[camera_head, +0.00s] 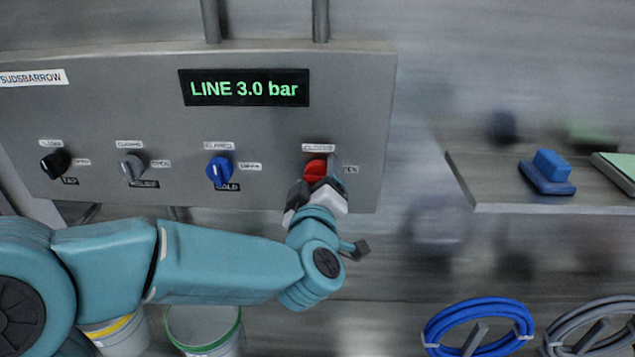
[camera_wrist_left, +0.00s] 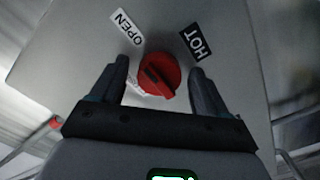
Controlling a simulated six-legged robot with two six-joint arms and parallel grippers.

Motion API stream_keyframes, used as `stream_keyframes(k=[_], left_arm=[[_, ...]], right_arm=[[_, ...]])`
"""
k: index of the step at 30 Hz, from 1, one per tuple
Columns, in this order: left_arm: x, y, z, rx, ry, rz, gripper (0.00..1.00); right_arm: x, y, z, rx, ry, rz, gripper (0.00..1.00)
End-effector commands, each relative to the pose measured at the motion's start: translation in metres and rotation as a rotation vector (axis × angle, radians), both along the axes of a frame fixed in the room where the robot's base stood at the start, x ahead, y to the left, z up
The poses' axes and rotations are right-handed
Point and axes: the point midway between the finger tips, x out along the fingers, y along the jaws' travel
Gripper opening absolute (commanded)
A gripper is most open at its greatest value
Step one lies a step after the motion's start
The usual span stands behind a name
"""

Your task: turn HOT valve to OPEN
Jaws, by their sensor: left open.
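The HOT valve is a red knob (camera_head: 315,170) at the right end of a row on the grey panel (camera_head: 250,130). In the left wrist view the red knob (camera_wrist_left: 159,75) lies between the two fingers, with an OPEN label (camera_wrist_left: 125,27) and a HOT label (camera_wrist_left: 196,42) beyond it. Its dark pointer bar is slanted, and a partly hidden label shows beside it. My left gripper (camera_head: 322,184) is at the knob. In the left wrist view its fingers (camera_wrist_left: 160,82) are open, one on each side, with gaps to the knob. My right gripper is not in view.
Blue (camera_head: 220,170), grey (camera_head: 131,168) and black (camera_head: 56,163) knobs sit left on the same panel. A display (camera_head: 244,87) reads LINE 3.0 bar. A shelf (camera_head: 500,190) with a blue object (camera_head: 548,172) stands right. Coiled hoses (camera_head: 478,325) and a bucket (camera_head: 205,330) are below.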

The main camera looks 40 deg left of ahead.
Motion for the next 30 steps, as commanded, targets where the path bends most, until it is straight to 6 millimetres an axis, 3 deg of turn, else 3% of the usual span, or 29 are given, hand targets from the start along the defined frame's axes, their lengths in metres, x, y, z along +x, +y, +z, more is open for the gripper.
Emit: stream_keyframes(k=[5,16,21,30], left_arm=[[-0.013,-0.009,0.0,-0.001,-0.003,-0.004,0.75],[-0.093,-0.059,0.001,0.0,-0.004,-0.009,0.75],[-0.119,-0.074,-0.003,-0.002,-0.004,-0.006,0.75],[-0.139,-0.085,0.0,0.0,-0.001,-0.001,0.75]], right_arm=[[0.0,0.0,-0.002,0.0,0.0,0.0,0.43],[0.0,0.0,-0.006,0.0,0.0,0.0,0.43],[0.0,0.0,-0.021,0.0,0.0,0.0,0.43],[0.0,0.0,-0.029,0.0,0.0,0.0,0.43]])
